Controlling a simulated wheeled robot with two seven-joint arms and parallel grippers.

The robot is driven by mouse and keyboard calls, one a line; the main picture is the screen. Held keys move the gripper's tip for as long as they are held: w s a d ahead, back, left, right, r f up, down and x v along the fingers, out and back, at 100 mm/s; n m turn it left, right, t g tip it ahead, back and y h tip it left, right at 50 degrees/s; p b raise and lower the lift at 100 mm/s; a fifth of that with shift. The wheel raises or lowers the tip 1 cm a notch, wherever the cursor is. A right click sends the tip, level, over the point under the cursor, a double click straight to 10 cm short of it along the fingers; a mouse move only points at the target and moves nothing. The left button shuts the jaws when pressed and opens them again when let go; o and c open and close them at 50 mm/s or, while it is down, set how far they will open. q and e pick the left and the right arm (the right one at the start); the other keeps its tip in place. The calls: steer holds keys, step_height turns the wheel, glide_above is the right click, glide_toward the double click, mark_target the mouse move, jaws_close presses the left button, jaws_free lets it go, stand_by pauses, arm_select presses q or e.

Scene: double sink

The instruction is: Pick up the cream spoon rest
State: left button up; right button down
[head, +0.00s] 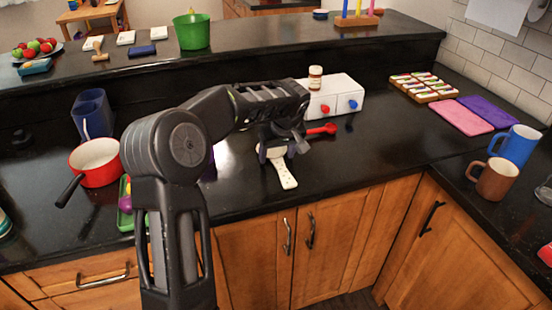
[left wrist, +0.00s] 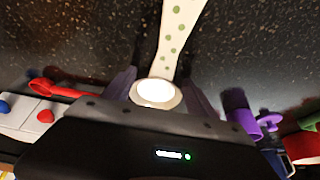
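The cream spoon rest (head: 284,174) lies on the black counter below my left gripper, its dotted handle pointing toward the front edge. In the left wrist view its green-dotted handle (left wrist: 178,40) runs up and away, and its round end sits between the fingers. My left gripper (head: 277,150) points down over the round end. In the left wrist view the left gripper's purple fingers (left wrist: 160,84) stand apart on either side of the spoon rest, with dark gaps visible beside it. The gripper hides part of the round end in the head view. My right gripper is out of view.
A red utensil (head: 322,129) and a white box (head: 340,97) with red and blue knobs stand just behind. A red pot (head: 96,161) and blue container (head: 92,114) are at left. Brown and blue mugs (head: 493,180) (head: 516,145) stand at right. Counter right of the spoon rest is clear.

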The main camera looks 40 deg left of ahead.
arm_select(q)
jaws_close()
stand_by(0.5)
